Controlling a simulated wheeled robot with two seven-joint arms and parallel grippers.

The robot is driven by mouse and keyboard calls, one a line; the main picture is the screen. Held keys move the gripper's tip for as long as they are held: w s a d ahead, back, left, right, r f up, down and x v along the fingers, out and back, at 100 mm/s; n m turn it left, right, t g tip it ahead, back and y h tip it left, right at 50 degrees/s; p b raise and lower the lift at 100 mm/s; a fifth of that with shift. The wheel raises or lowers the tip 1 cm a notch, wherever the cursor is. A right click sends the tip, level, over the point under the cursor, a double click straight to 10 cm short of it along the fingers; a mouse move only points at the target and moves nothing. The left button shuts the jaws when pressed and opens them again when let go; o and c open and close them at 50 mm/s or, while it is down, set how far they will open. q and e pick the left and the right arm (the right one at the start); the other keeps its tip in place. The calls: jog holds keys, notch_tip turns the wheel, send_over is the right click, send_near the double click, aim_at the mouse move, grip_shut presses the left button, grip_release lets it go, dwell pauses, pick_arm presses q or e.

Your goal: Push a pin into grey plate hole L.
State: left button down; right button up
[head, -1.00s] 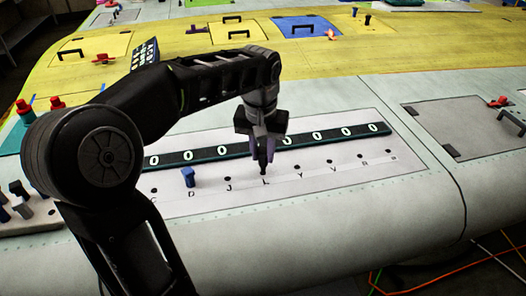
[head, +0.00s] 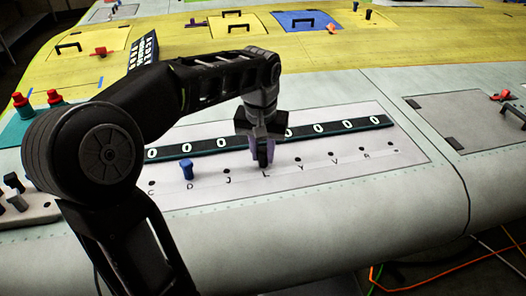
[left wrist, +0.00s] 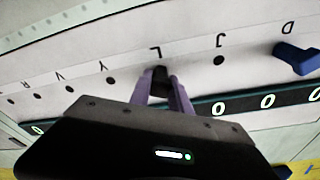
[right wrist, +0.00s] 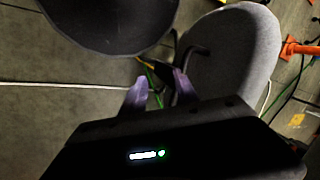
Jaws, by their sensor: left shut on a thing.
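The grey plate (head: 330,173) has a row of lettered holes. My left gripper (head: 262,163) points down at the hole marked L, its purple fingers shut on a dark pin (left wrist: 160,80). In the left wrist view the left gripper (left wrist: 162,88) holds this pin right by the letter L. The hole itself is hidden by the pin and fingers, and I cannot tell how deep the pin sits. My right gripper (right wrist: 160,92) is open and empty, away from the plate.
A dark strip with white rings (head: 215,146) lies behind the hole row. Red-topped pieces (head: 22,102) stand at the left. A hatch with a black handle (head: 515,115) is at the right. A grey chair-like seat (right wrist: 235,60) is near my right gripper.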

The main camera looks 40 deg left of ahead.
pick_arm(q)
jog(key=c, duration=1.1)
grip_release()
jog(key=shift+s+d+r+b, duration=0.1)
jog(key=shift+s+r+b, duration=0.05)
jog(key=shift+r, duration=1.15)
jog(key=shift+s+d+r+b, duration=0.1)
jog(key=shift+s+r+b, duration=0.1)
jog(key=shift+r, duration=1.1)
jog(key=shift+s+d+r+b, duration=0.1)
jog(key=shift+s+r, duration=0.05)
jog(key=shift+r, duration=1.15)
